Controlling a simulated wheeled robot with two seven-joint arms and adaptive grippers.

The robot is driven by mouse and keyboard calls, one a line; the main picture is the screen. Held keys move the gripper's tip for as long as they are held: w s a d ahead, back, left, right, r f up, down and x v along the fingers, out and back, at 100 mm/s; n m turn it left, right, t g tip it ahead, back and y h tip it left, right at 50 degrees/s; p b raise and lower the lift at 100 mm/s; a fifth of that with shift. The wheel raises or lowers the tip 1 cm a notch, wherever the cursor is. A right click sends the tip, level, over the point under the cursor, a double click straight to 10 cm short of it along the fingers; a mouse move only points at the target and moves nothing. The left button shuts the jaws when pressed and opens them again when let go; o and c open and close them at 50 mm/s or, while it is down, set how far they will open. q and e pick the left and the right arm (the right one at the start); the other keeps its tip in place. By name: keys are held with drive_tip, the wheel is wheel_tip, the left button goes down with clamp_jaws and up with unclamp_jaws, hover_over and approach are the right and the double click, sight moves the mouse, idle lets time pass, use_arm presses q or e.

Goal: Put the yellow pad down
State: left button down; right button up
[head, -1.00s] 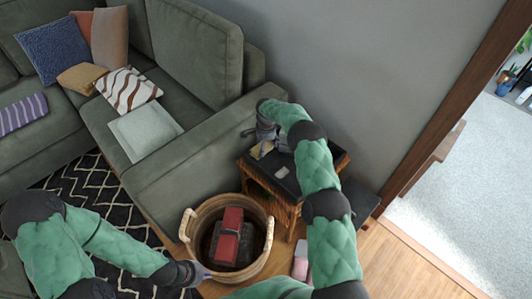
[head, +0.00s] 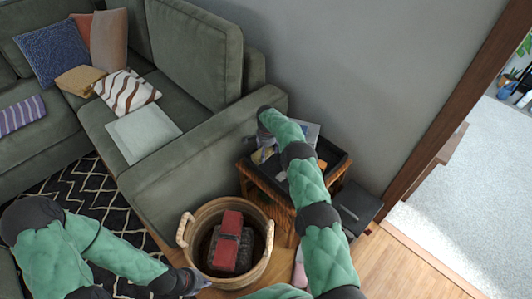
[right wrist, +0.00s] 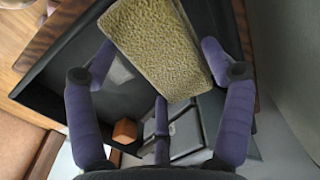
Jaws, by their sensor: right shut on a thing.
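The yellow pad (right wrist: 158,45), a rough-textured block, sits between the purple fingers of my right gripper (right wrist: 158,60) in the right wrist view, over a black tray-like table top (right wrist: 52,98). In the head view only a small part of the pad (head: 262,155) shows beside my right forearm, above the small wooden side table (head: 262,180). My right gripper is shut on the pad; whether the pad touches the table top I cannot tell. My left gripper (head: 190,281) is low by the basket's left side, and its fingers are too unclear to read.
A small orange-brown block (right wrist: 124,131) and a grey framed item (right wrist: 183,135) lie on the table top. A wicker basket (head: 190,228) holding red and dark things stands in front of the table. The green sofa (head: 185,185) is at left, and a grey wall is behind.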

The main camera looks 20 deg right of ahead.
drive_tip(key=shift+f, duration=0.2)
drive_tip(key=shift+f, duration=0.1)
drive_tip(key=o, duration=1)
